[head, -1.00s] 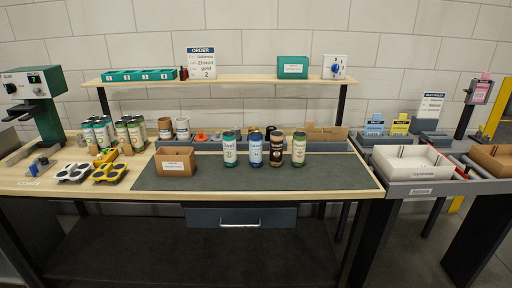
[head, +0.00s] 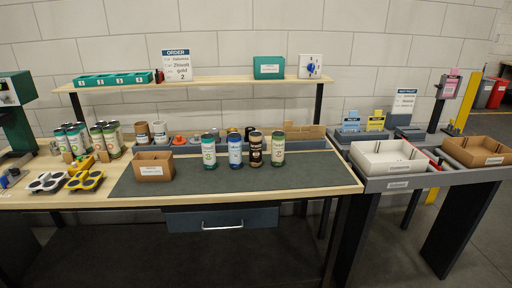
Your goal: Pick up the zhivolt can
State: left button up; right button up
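Several printed cans stand upright in a row on the dark mat (head: 230,178) of the workbench. From left to right they are a teal-green and white can (head: 208,152), a blue and white can (head: 235,151), a black-brown can (head: 255,150) and a green and cream can (head: 278,149). Their labels are too small to read, so I cannot tell which is the zhivolt can. The order sign (head: 176,65) on the shelf carries a line that seems to read "Zhivolt". Neither of my grippers is in view.
A cardboard box (head: 153,171) stands left of the row. More cans (head: 108,140) cluster at the left, behind black-and-white and yellow holders (head: 86,181). A white tray (head: 390,168) and a brown tray (head: 483,160) are on the right-hand stand. The mat in front of the cans is clear.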

aim_at(207, 140)
jog(key=i+l+u, duration=0.1)
jog(key=u, duration=1.1)
jog(key=l+u, duration=0.75)
jog(key=l, duration=0.15)
jog(key=l+u, duration=0.35)
jog(key=i+l+u, duration=0.1)
jog(key=l, duration=1.45)
jog(key=i+u, duration=0.05)
